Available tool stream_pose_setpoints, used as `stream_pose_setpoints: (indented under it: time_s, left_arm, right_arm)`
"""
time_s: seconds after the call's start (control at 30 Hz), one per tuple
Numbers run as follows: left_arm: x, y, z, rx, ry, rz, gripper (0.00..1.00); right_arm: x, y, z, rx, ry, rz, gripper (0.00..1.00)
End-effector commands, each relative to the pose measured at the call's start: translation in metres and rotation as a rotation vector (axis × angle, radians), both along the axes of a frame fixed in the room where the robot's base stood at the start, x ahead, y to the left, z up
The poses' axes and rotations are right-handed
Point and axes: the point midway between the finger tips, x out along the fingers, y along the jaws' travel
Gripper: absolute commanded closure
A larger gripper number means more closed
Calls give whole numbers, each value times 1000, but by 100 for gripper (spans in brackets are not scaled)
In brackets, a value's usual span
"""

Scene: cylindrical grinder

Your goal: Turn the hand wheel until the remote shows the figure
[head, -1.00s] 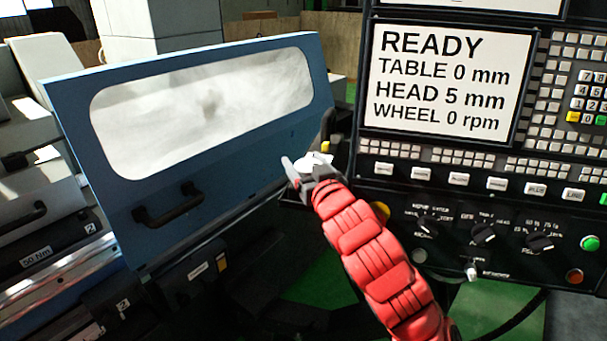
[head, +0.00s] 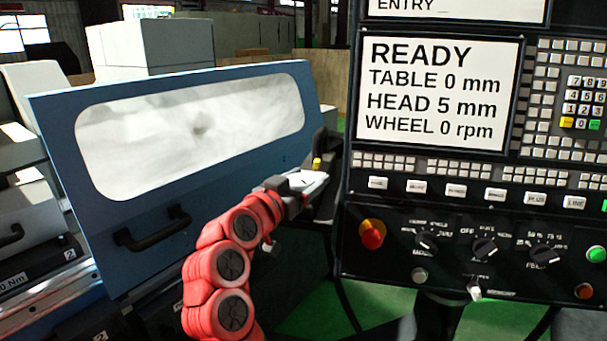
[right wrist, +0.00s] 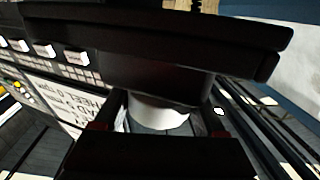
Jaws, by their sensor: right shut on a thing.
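My right gripper (head: 292,187) is in front of the right end of the machine's blue door, left of the control panel. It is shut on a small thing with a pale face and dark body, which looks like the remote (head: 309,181). The right wrist view shows a wide dark slab (right wrist: 150,35) close above the fingers and a white rounded part (right wrist: 160,115) between them. No figure on the remote can be read, and I cannot make out the hand wheel for certain. My left gripper is not in view.
The panel's screen (head: 440,93) reads READY, TABLE 0 mm, HEAD 5 mm, WHEEL 0 rpm. A red stop button (head: 372,234) and rotary knobs sit below it. The blue door (head: 185,205) with a window and black handle (head: 155,230) is at left. Green floor shows between door and panel.

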Motion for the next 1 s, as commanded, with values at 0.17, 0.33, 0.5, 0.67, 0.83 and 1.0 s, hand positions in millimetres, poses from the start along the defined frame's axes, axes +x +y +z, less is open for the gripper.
stream_pose_setpoints:
  time_s: [0.17, 0.33, 0.5, 0.67, 0.83, 1.0]
  left_arm:
    - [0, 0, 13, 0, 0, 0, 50]
    - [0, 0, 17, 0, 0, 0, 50]
    - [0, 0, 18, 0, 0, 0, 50]
    - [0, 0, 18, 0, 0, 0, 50]
    - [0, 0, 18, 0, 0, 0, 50]
    - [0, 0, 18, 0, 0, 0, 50]
  right_arm:
    - [-1, -3, 2, 0, 7, -164, 82]
    - [-3, -7, 2, -1, 1, -288, 82]
    - [-5, -8, 2, -3, -2, -372, 82]
    - [-7, -11, 2, -1, -3, -434, 82]
    - [-8, -11, 1, -2, -2, -483, 82]
    - [-8, -12, 2, -1, -3, -515, 82]
